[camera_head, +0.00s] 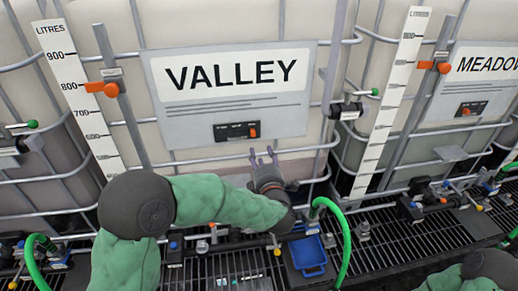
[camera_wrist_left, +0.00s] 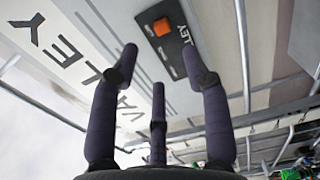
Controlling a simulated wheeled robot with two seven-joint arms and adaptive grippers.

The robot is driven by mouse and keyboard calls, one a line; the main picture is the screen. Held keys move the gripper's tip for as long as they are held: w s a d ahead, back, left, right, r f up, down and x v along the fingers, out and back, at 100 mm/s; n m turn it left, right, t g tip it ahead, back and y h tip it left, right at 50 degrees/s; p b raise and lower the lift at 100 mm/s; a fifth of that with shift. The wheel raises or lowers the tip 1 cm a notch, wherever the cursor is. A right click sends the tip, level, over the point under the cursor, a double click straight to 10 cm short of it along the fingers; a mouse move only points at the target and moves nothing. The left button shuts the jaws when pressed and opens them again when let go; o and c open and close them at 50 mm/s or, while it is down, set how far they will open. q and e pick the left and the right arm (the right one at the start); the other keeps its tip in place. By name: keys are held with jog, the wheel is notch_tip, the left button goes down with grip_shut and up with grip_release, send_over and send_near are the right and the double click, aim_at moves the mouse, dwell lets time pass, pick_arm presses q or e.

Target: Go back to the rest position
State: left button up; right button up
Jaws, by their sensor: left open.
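My left arm comes in from the left in the head view. Its gripper (camera_head: 263,156) is raised in front of the VALLEY tote, just below the VALLEY sign (camera_head: 236,98). In the left wrist view the gripper (camera_wrist_left: 160,60) has its fingers spread, with nothing between them. The sign (camera_wrist_left: 105,65) and its dark switch panel with an orange knob (camera_wrist_left: 162,26) lie beyond the fingertips. Part of my right arm (camera_head: 478,272) shows at the bottom right of the head view; its gripper does not show.
Caged totes fill the background. The MEADOW sign (camera_head: 480,85) is at the right. Pipes and valves run along a dark grating (camera_head: 395,236) below. A green hose (camera_head: 343,245) curves beside a blue tray (camera_head: 308,256), near my left forearm.

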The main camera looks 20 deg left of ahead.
pick_arm(q)
jog(key=shift+s+d, duration=0.25)
jog(key=shift+s, duration=0.2)
jog(key=s+d+f+m+g+h, duration=0.2)
jog(key=f+m+h, duration=0.15)
jog(key=f, duration=0.75)
jog(key=s+d+f+m+g+h, duration=0.15)
jog(key=f+m, duration=0.35)
jog(key=f, duration=0.5)
jog(key=s+d+f+m+g+h, duration=0.1)
jog(key=s+f+m+g+h, duration=0.25)
jog(key=f, duration=0.75)
jog(key=s+d+f+m+g+h, duration=0.25)
jog(key=s+f, duration=0.25)
jog(key=s, duration=0.3)
jog(key=s+d+f+m+g+h, duration=0.1)
jog(key=s+d+f+m+g, duration=0.15)
jog(key=s+f, duration=0.45)
jog(key=s+d+f+m+g+h, duration=0.15)
jog(key=s+f+m+g, duration=0.25)
jog(key=s, duration=0.6)
notch_tip(320, 180, down, 20)
jog(key=w+d+t+b, duration=0.1)
jog(key=w+d+b, duration=0.1)
jog(key=b, duration=1.9)
jog(key=shift+w+r+m+b, duration=0.2)
jog(key=shift+w+m+b, duration=0.1)
jog(key=shift+m+b, duration=0.1)
